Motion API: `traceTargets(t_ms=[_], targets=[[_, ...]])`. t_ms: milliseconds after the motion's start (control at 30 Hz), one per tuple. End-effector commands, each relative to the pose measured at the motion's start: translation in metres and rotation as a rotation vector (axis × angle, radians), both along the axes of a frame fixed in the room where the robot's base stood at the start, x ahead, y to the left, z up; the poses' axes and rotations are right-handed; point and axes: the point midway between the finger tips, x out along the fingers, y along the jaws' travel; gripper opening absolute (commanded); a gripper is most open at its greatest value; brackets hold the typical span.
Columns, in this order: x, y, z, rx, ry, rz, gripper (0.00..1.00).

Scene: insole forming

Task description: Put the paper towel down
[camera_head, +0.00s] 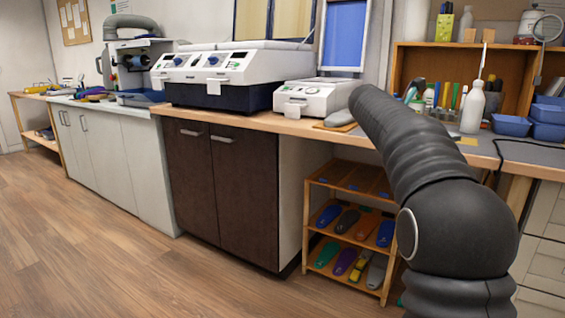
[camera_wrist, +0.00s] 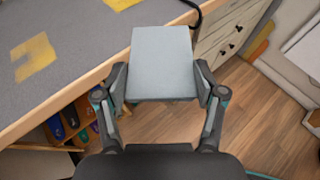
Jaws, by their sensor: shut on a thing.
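The paper towel (camera_wrist: 161,55) shows in the wrist view as a flat, pale blue-grey, nearly square piece. My gripper (camera_wrist: 160,82) is shut on it, with one finger at its left side and one at its right. The towel is by the front edge of the workbench (camera_wrist: 62,104); its left part overlaps the bench and its right part overlaps the floor and drawers in the picture. I cannot tell its height above the bench. In the head view my arm crosses the right side, and neither the gripper nor the towel can be made out.
A grey mat (camera_wrist: 85,40) with yellow patches (camera_wrist: 35,57) covers the bench top. A white bottle (camera_head: 473,108) and blue bins (camera_head: 511,125) stand at the back. A shelf of insoles (camera_head: 345,225) is under the bench. Drawers (camera_wrist: 228,35) are at its front.

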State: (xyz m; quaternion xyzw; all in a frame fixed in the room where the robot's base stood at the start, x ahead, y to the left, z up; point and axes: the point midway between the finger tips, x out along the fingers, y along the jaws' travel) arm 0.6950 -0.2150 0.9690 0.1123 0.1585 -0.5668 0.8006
Motion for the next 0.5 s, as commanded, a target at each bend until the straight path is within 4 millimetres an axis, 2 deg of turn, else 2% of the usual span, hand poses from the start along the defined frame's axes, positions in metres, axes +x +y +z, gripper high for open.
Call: traceTargets(t_ms=[167, 500], targets=[[-0.007, 0.012, -0.024, 0.002, 0.003, 0.054, 0.49], [-0.025, 0.057, -0.108, 0.002, 0.006, 0.248, 0.49]])
